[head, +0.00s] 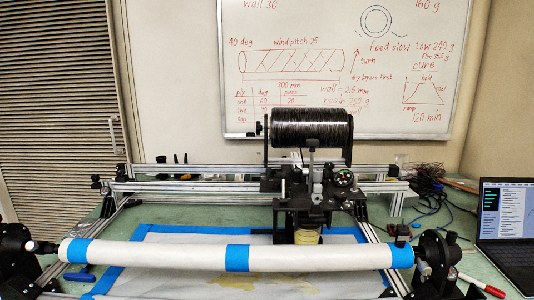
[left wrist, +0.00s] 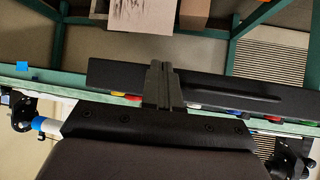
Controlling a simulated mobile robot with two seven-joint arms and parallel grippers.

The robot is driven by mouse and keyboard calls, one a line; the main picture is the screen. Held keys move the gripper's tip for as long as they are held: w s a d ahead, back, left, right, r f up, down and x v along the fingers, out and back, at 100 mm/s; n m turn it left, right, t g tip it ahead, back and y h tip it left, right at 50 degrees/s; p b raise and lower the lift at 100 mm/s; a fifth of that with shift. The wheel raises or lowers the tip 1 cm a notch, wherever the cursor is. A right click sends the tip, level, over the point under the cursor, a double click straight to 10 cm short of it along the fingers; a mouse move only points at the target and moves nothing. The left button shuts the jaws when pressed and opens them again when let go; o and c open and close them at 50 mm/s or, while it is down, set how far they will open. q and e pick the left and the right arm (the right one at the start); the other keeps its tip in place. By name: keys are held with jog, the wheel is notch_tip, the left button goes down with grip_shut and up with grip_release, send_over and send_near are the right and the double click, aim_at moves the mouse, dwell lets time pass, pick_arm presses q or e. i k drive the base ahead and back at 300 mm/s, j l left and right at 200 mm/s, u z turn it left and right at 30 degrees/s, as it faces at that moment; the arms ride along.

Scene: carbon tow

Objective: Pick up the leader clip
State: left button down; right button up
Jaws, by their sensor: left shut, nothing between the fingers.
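A small black piece (head: 402,231), which may be the leader clip, sits on top of the blue band at the right end of the white tube (head: 170,254). The tube lies level between two black end holders. My left gripper (left wrist: 163,68) shows only in the left wrist view; its fingers are together and empty. That view shows a blue-banded tube end (left wrist: 40,124) at the left, but no clip that I can make out. Neither gripper shows in the head view, so their distance from the black piece cannot be told.
A black tow spool (head: 312,128) sits on a carriage over aluminium rails (head: 190,188) behind the tube. A blue-edged sheet (head: 140,236) lies under the tube. At right are loose cables (head: 428,185), a laptop (head: 506,215) and a red-handled tool (head: 482,285).

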aim_at(402, 235)
jog(key=l+u, duration=0.4)
jog(key=l, duration=1.2)
jog(key=k, duration=0.05)
